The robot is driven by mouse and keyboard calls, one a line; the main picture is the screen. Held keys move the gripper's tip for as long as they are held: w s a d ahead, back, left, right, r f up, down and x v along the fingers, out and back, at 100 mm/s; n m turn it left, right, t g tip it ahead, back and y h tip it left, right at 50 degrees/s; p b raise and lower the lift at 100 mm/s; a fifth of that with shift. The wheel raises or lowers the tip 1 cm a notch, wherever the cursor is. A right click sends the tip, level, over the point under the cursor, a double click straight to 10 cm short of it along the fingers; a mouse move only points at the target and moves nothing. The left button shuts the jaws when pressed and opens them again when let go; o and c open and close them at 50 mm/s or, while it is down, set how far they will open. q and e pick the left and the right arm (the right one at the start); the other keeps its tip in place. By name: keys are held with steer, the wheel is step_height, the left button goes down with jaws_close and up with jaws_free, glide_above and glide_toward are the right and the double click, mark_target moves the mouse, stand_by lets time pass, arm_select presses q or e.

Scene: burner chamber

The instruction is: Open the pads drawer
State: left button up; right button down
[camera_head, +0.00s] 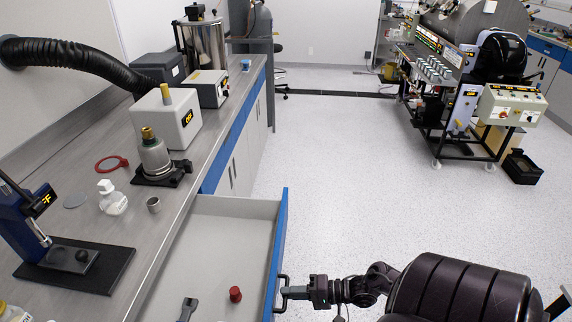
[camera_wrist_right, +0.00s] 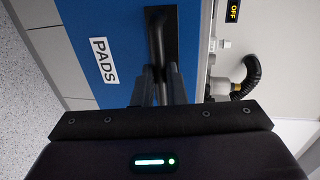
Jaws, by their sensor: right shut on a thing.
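The pads drawer (camera_head: 222,232) is pulled out from the left bench, its light grey inside showing from above and its blue front facing right. In the right wrist view, its blue front (camera_wrist_right: 98,25) carries a white "PADS" label (camera_wrist_right: 103,60). My right gripper (camera_head: 287,292) is shut on the dark drawer handle (camera_head: 281,281). In the right wrist view, its fingers (camera_wrist_right: 158,85) close around the handle bar (camera_wrist_right: 157,42). A small red cylinder (camera_head: 235,294) and a dark grey tool (camera_head: 187,309) lie in the drawer. My left gripper is not in view.
The bench top (camera_head: 205,150) bears a metal burner (camera_head: 154,158), a white bottle (camera_head: 112,200), a small metal cup (camera_head: 153,205), a red ring (camera_head: 111,164) and a blue press stand (camera_head: 22,222). The floor (camera_head: 335,180) right of the drawer is clear. A machine cart (camera_head: 465,100) stands at the back right.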

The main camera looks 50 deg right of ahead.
steer(key=c, duration=1.5)
jaws_free()
steer(key=shift+b+v, duration=0.55)
steer(key=shift+v, duration=3.35)
